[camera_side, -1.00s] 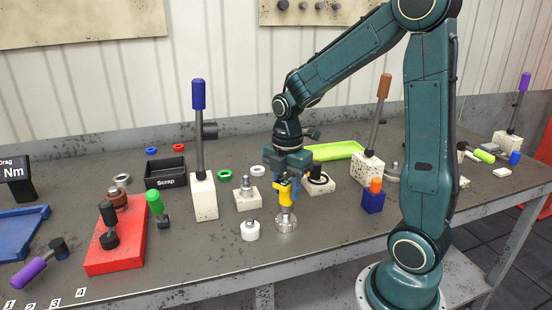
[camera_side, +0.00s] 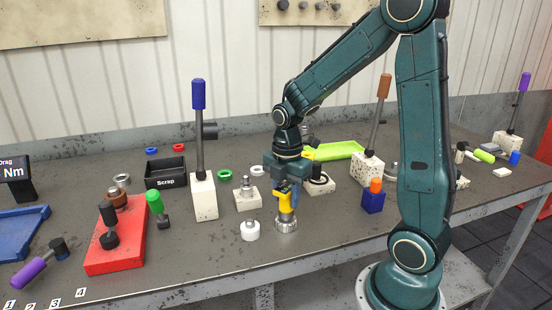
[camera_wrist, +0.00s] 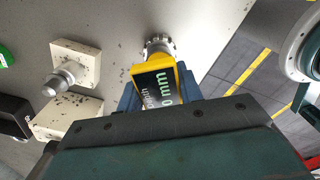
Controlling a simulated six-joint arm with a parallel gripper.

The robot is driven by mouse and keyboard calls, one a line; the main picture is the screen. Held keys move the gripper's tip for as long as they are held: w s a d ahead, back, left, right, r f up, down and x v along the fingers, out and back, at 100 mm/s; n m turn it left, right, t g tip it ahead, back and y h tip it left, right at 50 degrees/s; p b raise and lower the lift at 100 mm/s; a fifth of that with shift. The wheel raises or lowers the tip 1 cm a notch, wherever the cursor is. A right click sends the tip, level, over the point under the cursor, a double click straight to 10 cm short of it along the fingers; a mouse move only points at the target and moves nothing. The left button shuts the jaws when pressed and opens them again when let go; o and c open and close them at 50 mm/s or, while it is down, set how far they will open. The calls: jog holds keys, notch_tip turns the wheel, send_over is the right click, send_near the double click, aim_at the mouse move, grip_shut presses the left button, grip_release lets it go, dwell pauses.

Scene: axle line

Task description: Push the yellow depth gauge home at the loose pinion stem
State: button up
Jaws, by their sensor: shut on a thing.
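The yellow depth gauge (camera_side: 285,200) is in my gripper (camera_side: 287,190), whose blue fingers are shut on it. The gauge is upright, with its lower end at the top of a silver toothed metal part (camera_side: 286,225) standing on the bench, seemingly the loose pinion stem. Whether the gauge is fully seated on it I cannot tell. In the wrist view the yellow gauge (camera_wrist: 154,80) shows a dark display reading "0 mm", the front part of the text cut off. The silver toothed part (camera_wrist: 158,44) shows just beyond it, and my blue fingers (camera_wrist: 160,92) flank the gauge.
A white block with a metal stem (camera_side: 247,196) and a blue-handled lever press (camera_side: 202,190) stand further left. A blue block with an orange top (camera_side: 373,198) is to the right.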

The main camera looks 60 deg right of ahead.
jog(key=shift+f, duration=0.4)
jog(key=o, duration=1.3)
jog(key=shift+c, duration=0.2)
notch_tip(320, 180, up, 14)
jog(key=shift+f, duration=0.1)
